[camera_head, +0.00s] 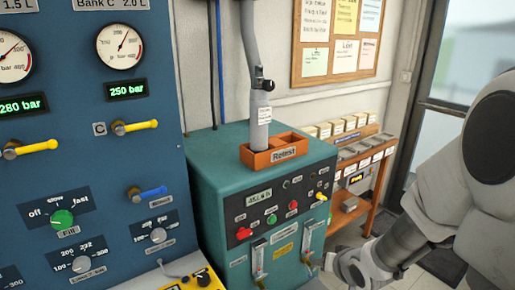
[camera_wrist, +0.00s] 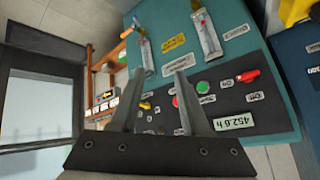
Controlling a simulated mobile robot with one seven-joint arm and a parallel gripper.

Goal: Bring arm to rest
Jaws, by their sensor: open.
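My arm enters the head view at the right, and its grey links reach down to the lower middle right. The gripper's fingers do not show clearly in the head view. In the wrist view my gripper (camera_wrist: 158,103) has its two fingers spread apart with nothing between them. Behind the fingers is the teal test bench (camera_wrist: 145,20), seen turned over. In the head view the teal bench (camera_head: 210,185) stands to the left of my arm. My gripper appears apart from the bench, though the exact gap cannot be told.
An orange Retest tray (camera_head: 258,158) with a grey cylinder (camera_head: 260,120) in it is on the bench. A blue panel (camera_head: 75,130) with gauges and yellow levers is at the left. A wooden shelf (camera_head: 347,220) and a glass door (camera_head: 440,90) are behind.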

